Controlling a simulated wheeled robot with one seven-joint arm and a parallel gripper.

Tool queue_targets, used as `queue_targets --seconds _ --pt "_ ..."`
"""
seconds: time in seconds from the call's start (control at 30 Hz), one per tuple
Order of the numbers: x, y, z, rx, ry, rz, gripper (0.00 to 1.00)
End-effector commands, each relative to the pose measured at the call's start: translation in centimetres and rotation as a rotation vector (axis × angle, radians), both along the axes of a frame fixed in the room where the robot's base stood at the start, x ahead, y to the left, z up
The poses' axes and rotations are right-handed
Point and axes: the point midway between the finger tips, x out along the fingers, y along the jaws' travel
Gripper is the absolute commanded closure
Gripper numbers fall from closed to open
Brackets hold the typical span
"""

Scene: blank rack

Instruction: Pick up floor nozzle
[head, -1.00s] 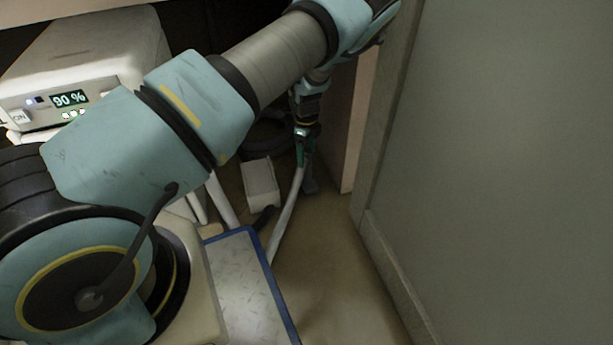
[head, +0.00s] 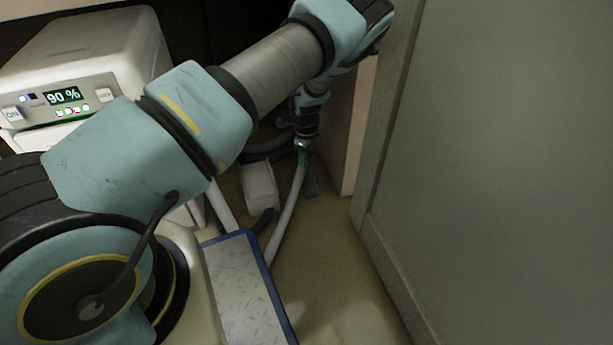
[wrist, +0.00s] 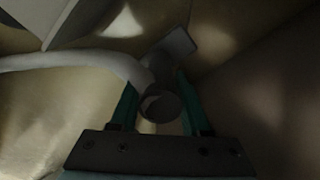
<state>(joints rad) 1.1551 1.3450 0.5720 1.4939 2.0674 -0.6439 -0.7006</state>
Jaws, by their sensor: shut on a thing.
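My gripper (head: 303,160) reaches down into the narrow floor space beside the tall grey panel. In the wrist view its two green fingers (wrist: 160,112) are shut on the round neck of the floor nozzle (wrist: 178,43), whose flat grey head extends beyond them. In the head view the nozzle (head: 311,186) is a small dark shape just below the fingertips, at or near floor level; I cannot tell whether it touches the floor. The fingers and arm hide part of it.
A pale hose or tube (head: 284,215) runs close beside the gripper. A white box (head: 259,187) stands to its left. A white device with a 90 % display (head: 63,96) is at the left. The grey panel (head: 490,170) bounds the right. Bare floor (head: 340,265) lies in front.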

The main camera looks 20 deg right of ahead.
Motion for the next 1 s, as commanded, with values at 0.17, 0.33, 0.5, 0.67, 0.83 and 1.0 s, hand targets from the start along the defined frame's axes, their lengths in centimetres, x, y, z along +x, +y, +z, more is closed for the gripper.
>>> queue_targets --seconds 0.17,0.33,0.5,0.67,0.83,1.0 --pt "-0.01 0.01 0.0 0.0 0.0 0.0 0.98" --pt "-0.01 0.01 0.0 0.0 0.0 0.0 1.0" --pt "-0.01 0.01 0.0 0.0 0.0 0.0 1.0" --pt "-0.01 0.01 -0.01 0.0 0.0 0.0 1.0" --pt "-0.01 0.01 -0.01 0.0 0.0 0.0 1.0" --pt "-0.01 0.01 -0.01 0.0 0.0 0.0 1.0"
